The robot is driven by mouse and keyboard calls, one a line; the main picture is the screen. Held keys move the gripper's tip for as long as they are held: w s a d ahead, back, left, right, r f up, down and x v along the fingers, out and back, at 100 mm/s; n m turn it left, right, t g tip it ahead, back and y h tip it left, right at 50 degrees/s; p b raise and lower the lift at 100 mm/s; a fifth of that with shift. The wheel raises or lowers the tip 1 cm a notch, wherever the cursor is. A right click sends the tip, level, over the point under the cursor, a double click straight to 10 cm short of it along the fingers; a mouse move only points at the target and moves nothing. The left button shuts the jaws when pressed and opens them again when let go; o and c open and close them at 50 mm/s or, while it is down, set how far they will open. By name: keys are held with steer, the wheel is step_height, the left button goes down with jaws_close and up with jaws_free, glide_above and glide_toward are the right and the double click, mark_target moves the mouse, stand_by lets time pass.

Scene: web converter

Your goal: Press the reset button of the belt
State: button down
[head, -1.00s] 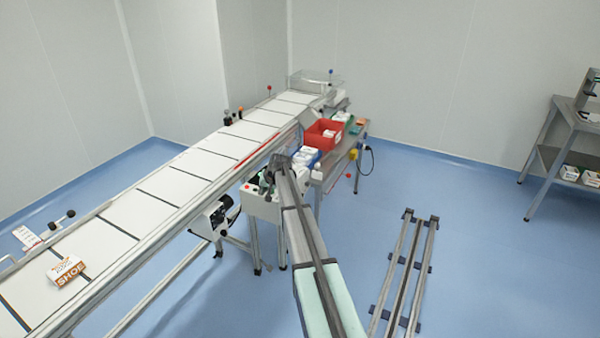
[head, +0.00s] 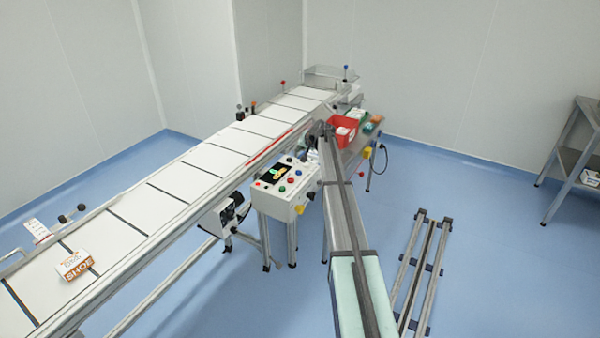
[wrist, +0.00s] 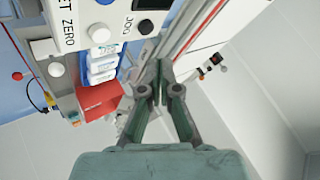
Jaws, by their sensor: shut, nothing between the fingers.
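The belt's control box (head: 263,196) stands beside the conveyor in the head view, with a small lit screen (head: 274,174) and several coloured buttons on top. I cannot tell which is the reset button; labels are too small there. My gripper (wrist: 153,92) is shut and empty. In the head view it is beyond the box, near the belt's side, its fingertips hidden.
A red bin (head: 341,131) stands on a side table beyond my arm. Rails (head: 423,270) lie on the floor at right. Open floor surrounds them.

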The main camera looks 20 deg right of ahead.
steer(key=shift+f, duration=0.1)
steer(key=b, duration=0.2)
glide_above(299, 171)
steer(key=f, duration=0.7)
steer(key=shift+s+f, duration=0.2)
steer(key=shift+f, duration=0.65)
steer(key=shift+f+b, duration=0.15)
steer(key=shift+b, duration=0.3)
stand_by(0.3)
steer(key=shift+f+b, duration=0.25)
steer(key=shift+b, duration=0.05)
steer(key=shift+f+b, duration=0.45)
steer(key=shift+f, duration=0.2)
stand_by(0.9)
steer(key=shift+r, duration=1.05)
